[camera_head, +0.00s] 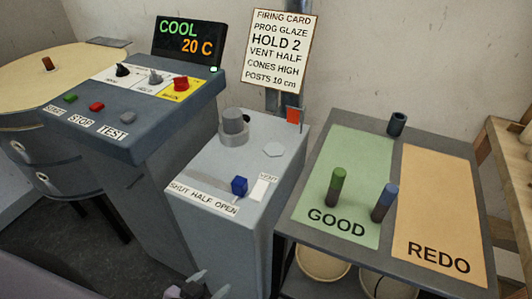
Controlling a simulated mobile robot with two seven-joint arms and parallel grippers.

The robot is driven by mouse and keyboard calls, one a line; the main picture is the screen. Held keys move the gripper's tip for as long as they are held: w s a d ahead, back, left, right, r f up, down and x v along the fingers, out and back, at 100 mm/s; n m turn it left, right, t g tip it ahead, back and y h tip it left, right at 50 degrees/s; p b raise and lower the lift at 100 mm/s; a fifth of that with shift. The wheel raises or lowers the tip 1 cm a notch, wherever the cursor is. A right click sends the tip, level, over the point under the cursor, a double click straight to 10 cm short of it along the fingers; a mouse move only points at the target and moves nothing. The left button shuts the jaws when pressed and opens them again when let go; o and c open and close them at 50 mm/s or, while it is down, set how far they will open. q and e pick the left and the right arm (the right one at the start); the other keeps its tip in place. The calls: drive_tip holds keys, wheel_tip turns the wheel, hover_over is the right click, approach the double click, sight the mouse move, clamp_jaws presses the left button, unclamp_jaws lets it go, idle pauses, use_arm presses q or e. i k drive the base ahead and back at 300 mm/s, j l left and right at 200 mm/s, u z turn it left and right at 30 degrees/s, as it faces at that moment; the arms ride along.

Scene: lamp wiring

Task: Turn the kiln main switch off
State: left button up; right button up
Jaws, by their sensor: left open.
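The kiln control panel (150,112) stands at the upper left. Its red main switch (181,84) is a knob on a yellow patch marked MAIN; its exact setting is too small to read. A black knob (123,70) and a grey knob (155,77) sit left of it on white patches. The display (189,41) reads COOL 20 C, and a small green lamp (214,69) is lit beside the yellow patch. My left gripper (205,286) shows only partly at the bottom edge, open, well below and apart from the switch. My right gripper is out of view.
Green, red and grey buttons line the panel front. A grey vent box (215,168) with a blue slider knob (239,186) stands right of the panel. A firing card (281,48) hangs above it.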

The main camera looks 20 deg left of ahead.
sight(181, 84)
drive_tip(key=u, duration=1.3)
